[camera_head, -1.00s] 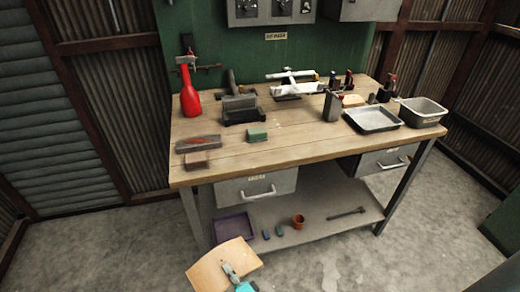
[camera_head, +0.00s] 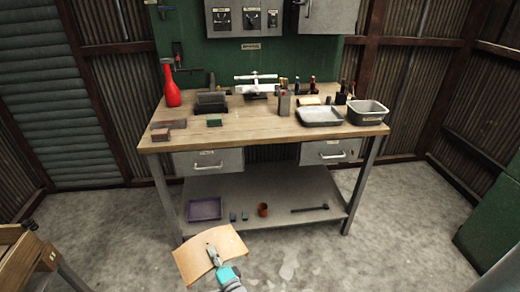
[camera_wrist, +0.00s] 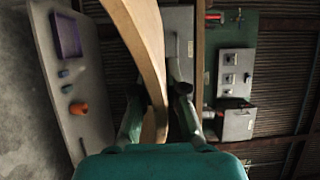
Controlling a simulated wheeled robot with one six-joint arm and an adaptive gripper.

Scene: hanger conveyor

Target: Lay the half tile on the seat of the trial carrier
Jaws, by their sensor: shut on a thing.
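The half tile (camera_head: 210,252) is a tan, slightly curved slab held out low in front of the workbench. My gripper (camera_head: 213,256), with a teal body, is shut on it. In the wrist view the tile (camera_wrist: 147,45) runs edge-on up the picture between the fingers of my gripper (camera_wrist: 158,105). The part between the fingers is partly hidden. I cannot identify the trial carrier or its seat for certain. A white fixture with a crossbar (camera_head: 256,82) stands at the back of the bench, too small to read clearly.
The wooden workbench (camera_head: 240,132) holds a red bottle (camera_head: 172,92), a shallow grey tray (camera_head: 321,116) and a deeper bin (camera_head: 367,113). A lower shelf (camera_head: 290,187) holds a purple tray (camera_head: 205,209). A wooden table corner (camera_head: 22,250) is at the left. Floor at right is open.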

